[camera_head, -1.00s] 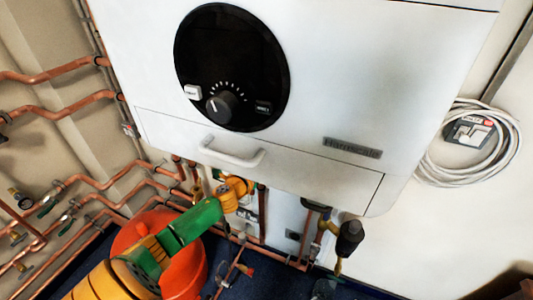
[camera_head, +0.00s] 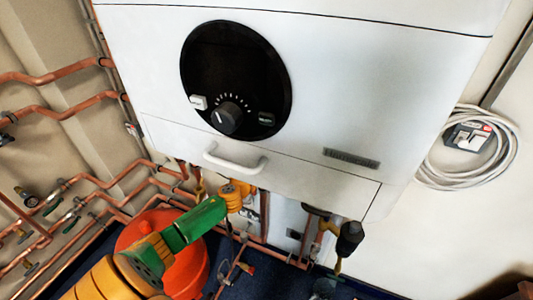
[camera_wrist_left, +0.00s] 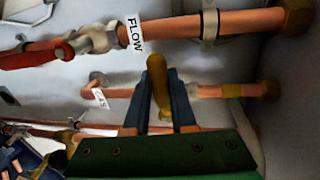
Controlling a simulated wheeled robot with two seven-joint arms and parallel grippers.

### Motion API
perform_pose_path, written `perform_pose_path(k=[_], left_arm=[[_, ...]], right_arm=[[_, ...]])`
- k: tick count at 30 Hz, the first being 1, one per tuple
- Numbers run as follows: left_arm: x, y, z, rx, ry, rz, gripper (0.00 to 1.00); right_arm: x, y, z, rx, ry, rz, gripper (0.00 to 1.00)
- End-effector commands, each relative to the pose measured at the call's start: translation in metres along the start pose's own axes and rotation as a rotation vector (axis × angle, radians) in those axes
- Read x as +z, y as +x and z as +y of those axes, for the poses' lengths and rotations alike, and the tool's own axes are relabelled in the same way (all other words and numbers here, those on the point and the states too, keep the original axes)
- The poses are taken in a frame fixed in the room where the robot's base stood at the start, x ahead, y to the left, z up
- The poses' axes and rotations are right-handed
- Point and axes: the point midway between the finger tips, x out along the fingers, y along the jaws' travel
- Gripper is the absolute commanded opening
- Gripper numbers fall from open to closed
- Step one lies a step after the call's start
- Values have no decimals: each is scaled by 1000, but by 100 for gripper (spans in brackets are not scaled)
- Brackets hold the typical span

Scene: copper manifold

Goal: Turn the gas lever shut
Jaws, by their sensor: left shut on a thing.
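The yellow gas lever (camera_wrist_left: 157,78) stands between the two dark blue fingers of my left gripper (camera_wrist_left: 162,98) in the left wrist view. The gripper is shut on it. The lever lies across the copper pipe with the GAS tag (camera_wrist_left: 99,97); its joint to the valve is partly hidden by the fingers. In the head view my green and orange left arm reaches up under the white boiler (camera_head: 330,110), and its fingers and the lever cannot be made out there. My right gripper is not in view.
A pipe with a FLOW tag (camera_wrist_left: 134,33) and a red lever (camera_wrist_left: 32,57) runs beside the gas pipe. An orange-red vessel (camera_head: 187,268) stands below my arm. Copper pipes (camera_head: 60,75) line the left wall. A coiled white cable (camera_head: 432,172) hangs at right.

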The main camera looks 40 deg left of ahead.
Motion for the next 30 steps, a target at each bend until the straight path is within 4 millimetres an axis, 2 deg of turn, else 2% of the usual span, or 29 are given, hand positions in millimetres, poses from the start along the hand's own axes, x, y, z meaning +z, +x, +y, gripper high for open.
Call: perform_pose_path(k=[1,2,3,5,16,24,30], left_arm=[[2,1,-7,-13,4,-4,0],[2,1,-7,-13,4,-4,27],[2,1,-7,-13,3,-4,37],[2,1,-6,-12,2,-3,53],[1,-5,-3,-5,1,-1,53],[1,-48,-2,-5,1,0,53],[1,-69,-3,-7,1,-2,53]], right_arm=[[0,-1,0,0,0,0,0],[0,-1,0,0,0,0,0],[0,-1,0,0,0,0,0],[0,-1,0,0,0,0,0],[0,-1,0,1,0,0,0],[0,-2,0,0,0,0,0],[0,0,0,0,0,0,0]])
